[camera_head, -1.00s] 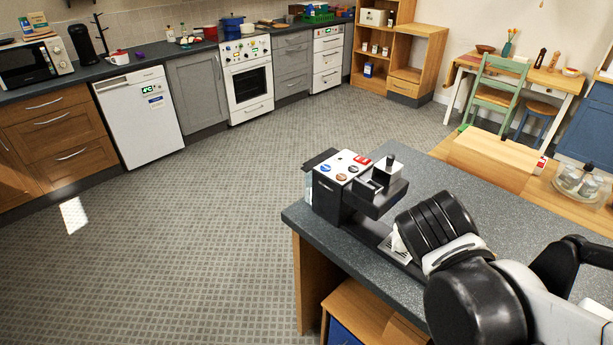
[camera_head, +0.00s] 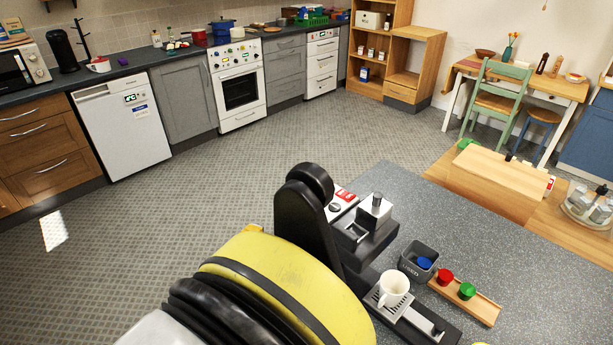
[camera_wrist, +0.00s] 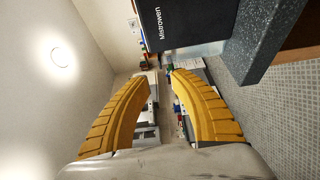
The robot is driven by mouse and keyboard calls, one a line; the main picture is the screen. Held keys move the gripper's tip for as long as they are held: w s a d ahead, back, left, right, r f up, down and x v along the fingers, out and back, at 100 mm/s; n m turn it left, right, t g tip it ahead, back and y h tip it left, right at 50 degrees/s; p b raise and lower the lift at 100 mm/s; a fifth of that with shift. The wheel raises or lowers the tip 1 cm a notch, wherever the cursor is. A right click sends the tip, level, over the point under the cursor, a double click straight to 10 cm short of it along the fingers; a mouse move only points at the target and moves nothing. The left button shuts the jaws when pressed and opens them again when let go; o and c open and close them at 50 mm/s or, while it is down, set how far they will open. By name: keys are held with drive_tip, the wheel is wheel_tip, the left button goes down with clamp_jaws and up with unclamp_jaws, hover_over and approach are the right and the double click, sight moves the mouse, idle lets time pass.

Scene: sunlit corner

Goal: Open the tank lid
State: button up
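The coffee machine (camera_head: 372,232) stands on the grey counter in the head view, partly covered by my arm. Its left end, where the tank with its dark lid stood in the earlier frame, is hidden now. In the wrist view, the machine's black side (camera_wrist: 180,22), lettered "Mistrowen", is at the top, beyond my fingers. My gripper (camera_wrist: 160,74) is open, with two curved yellow fingers apart and nothing between them. It appears beside the machine and apart from it. The tank lid cannot be made out in either current view.
A white cup (camera_head: 393,290) stands on the drip tray. A dark bin (camera_head: 418,260) and a wooden holder (camera_head: 478,306) with red and green capsules are right of it. The counter edge (camera_wrist: 262,40) lies close by in the wrist view. Open floor (camera_head: 215,200) lies left.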

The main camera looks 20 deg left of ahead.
drive_tip(key=b, duration=0.2)
approach(299, 193)
drive_tip(key=w+a, duration=0.2)
drive_tip(key=w, duration=0.1)
drive_tip(key=shift+w+a+f, duration=0.1)
drive_tip(key=shift+w+a, duration=0.05)
drive_tip(key=shift+w, duration=0.05)
clamp_jaws()
